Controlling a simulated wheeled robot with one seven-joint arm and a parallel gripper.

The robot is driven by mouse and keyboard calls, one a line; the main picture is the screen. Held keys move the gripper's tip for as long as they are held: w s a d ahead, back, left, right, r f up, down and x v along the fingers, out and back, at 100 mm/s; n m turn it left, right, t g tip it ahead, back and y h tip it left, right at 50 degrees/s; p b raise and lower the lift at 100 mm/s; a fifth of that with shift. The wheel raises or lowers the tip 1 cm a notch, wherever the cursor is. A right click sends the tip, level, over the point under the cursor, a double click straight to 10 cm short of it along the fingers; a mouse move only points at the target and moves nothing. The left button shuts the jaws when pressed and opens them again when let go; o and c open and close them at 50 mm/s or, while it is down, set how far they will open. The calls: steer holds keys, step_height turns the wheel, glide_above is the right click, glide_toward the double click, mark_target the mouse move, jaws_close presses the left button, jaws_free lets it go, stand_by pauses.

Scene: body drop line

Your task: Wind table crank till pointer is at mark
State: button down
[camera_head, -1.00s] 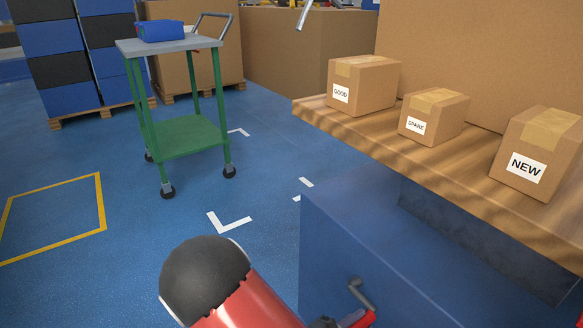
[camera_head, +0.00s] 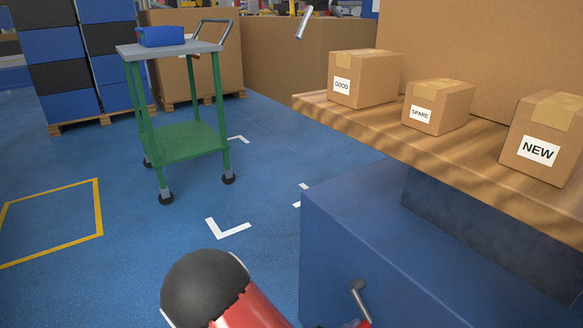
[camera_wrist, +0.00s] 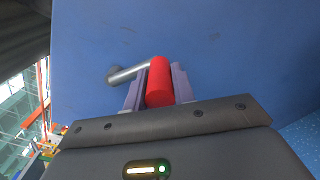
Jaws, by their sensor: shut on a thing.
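The table crank (camera_head: 360,298) is a grey bent arm on the side of the blue table base (camera_head: 400,235), low in the head view. Its red handle (camera_head: 365,324) is mostly cut off by the bottom edge there. In the wrist view the grey crank arm (camera_wrist: 127,73) runs from the blue panel (camera_wrist: 220,55) to the red handle (camera_wrist: 159,82). My gripper (camera_wrist: 159,88) is shut on the handle, with one grey finger on each side. I see no pointer or mark in either view.
Cartons labelled GOOD (camera_head: 366,78), SPARE (camera_head: 438,107) and NEW (camera_head: 545,140) stand on the wooden tabletop (camera_head: 400,125) above the crank. A green trolley (camera_head: 184,140) with a blue bin (camera_head: 160,37) stands at left. Blue floor (camera_head: 110,215) between is clear.

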steer(key=shift+s+d, duration=0.1)
steer(key=w+a+f+b, duration=0.2)
steer(key=w+f, duration=0.1)
steer(key=shift+w+a, duration=0.15)
steer(key=shift+w, duration=0.05)
stand_by(0.4)
steer(key=shift+w+a+f, duration=0.1)
steer(key=shift+w+a, duration=0.65)
steer(key=shift+w, duration=0.3)
steer(key=shift+w+a, duration=0.7)
steer(key=shift+w, duration=0.35)
steer(key=shift+w+a+r+p, duration=0.3)
steer(key=shift+w+a+r, duration=0.35)
steer(key=shift+w, duration=0.25)
steer(key=shift+w+a+r+p, duration=0.25)
steer(key=shift+w+a+r, duration=0.35)
steer(key=shift+w, duration=0.25)
